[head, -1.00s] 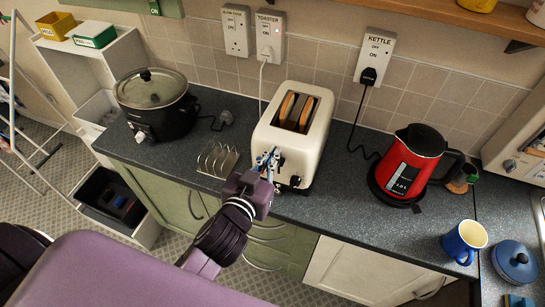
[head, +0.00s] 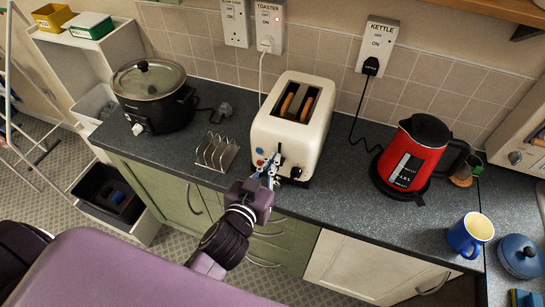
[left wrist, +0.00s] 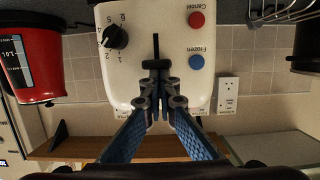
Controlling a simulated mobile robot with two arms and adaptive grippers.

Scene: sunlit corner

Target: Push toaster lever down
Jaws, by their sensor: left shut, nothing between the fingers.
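The cream toaster (head: 310,138) stands on the counter with two bread slices (head: 296,101) in its slots. Its front face also fills the upper middle of the left wrist view (left wrist: 125,78), upside down, with a dial, a red button and a blue button. A black lever (left wrist: 155,63) sits at the upright dark slot, partly hidden by my fingers. My left gripper (head: 268,167) is shut and empty, at the toaster's front. In the left wrist view, its fingertips (left wrist: 160,88) are right at the lever; whether they touch is unclear. My right gripper is not in view.
A metal toast rack (head: 216,152) and a black slow cooker (head: 155,97) stand left of the toaster. A red kettle (head: 412,153) and a blue mug (head: 468,235) stand to the right. The white toaster cable (head: 262,80) runs up to a wall socket.

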